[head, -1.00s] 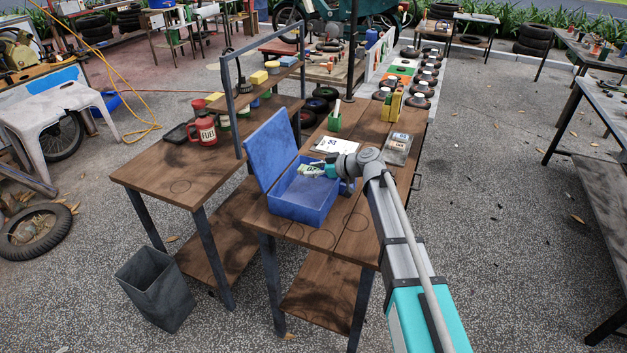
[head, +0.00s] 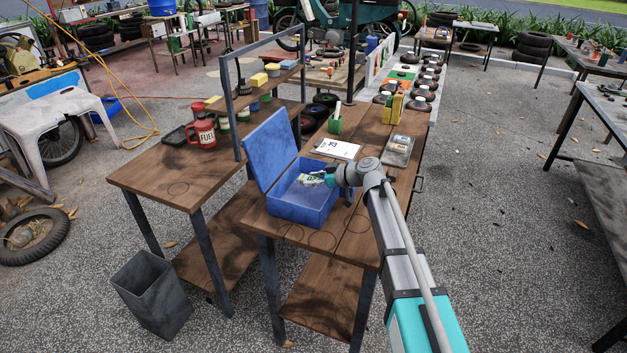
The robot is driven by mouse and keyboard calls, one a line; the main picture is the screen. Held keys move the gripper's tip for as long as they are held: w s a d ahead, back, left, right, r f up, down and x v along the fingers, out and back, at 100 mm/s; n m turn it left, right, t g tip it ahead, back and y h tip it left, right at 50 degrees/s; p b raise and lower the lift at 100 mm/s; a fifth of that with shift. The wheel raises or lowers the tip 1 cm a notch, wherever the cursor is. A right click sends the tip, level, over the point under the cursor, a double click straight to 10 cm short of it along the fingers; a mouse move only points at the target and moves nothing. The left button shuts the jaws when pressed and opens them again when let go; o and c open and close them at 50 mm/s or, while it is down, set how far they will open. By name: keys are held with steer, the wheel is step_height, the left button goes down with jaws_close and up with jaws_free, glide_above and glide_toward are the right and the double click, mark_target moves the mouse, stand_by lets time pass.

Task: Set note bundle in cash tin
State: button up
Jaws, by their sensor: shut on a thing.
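The blue cash tin (head: 301,211) stands on the front part of the wooden cart top, its lid open and tilted back to the left. My gripper (head: 325,178) reaches in from the right over the tin's back right side. It is shut on the note bundle (head: 311,180), a small pale green and white piece that shows at the fingertips, over the tin's opening. The fingers are small and partly hidden. I cannot tell whether the bundle touches the tin's floor.
A white notepad (head: 337,149), a green pen holder (head: 334,124), a yellow container (head: 392,108) and a clear-lidded box (head: 397,151) stand behind the tin. A red fuel can (head: 203,129) is on the left bench. The wood in front of the tin is clear.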

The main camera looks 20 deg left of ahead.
steer(key=shift+f+b, duration=0.35)
steer(key=shift+f, duration=0.1)
steer(key=o, duration=0.8)
steer(key=shift+r, duration=0.2)
steer(key=shift+r+p, duration=0.65)
steer(key=shift+p, duration=0.2)
steer(key=p+v, duration=0.4)
steer(key=v, duration=0.8)
steer(key=shift+f, duration=0.25)
